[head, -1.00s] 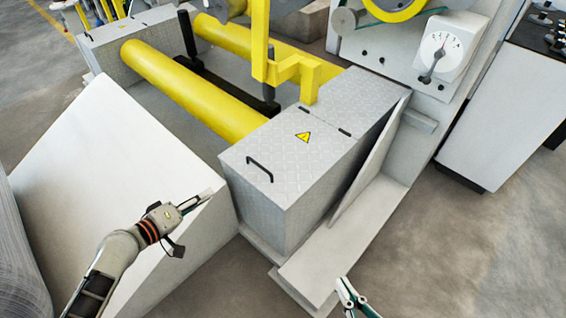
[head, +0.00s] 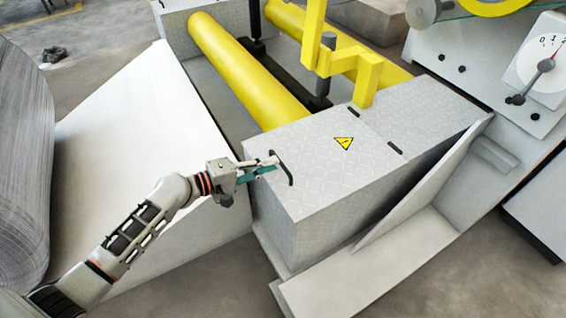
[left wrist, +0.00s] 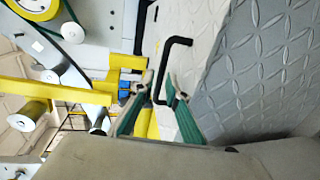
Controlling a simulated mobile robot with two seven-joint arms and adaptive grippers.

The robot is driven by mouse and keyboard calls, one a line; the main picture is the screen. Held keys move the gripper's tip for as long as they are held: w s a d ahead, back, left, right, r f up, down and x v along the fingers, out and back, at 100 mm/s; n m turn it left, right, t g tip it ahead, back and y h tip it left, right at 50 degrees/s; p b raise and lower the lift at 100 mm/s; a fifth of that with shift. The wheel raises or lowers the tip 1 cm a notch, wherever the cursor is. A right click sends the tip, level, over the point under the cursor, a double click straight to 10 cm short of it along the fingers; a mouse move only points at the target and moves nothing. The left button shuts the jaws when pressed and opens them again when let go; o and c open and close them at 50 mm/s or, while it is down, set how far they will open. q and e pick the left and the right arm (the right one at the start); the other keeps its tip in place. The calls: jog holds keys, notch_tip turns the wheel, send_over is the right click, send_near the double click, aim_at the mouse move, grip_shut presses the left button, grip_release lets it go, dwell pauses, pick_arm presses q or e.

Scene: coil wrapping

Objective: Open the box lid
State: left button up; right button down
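The grey box lid (head: 320,165) with a tread-plate pattern and a yellow warning sign lies flat and closed on the box (head: 310,232). Its black bar handle (head: 288,176) is at the lid's left end. My left gripper (head: 272,164) is at the handle with its fingers spread. In the left wrist view, the handle (left wrist: 174,60) rises from between the two parted green fingers of my left gripper (left wrist: 160,78). Whether a finger touches the handle cannot be told. My right gripper is out of view.
A white sloped panel (head: 135,130) stands left of the box, under my left arm. Yellow rollers (head: 245,70) and a yellow bracket (head: 340,65) stand behind the lid. A grey upright plate (head: 425,190) runs along the box's right side. A large wrapped coil (head: 25,150) is at far left.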

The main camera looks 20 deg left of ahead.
aim_at(281, 162)
pick_arm(q)
jog(key=shift+x, duration=2.1)
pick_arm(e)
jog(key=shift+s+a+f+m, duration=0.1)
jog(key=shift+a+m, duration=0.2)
pick_arm(q)
jog(key=shift+f, duration=0.1)
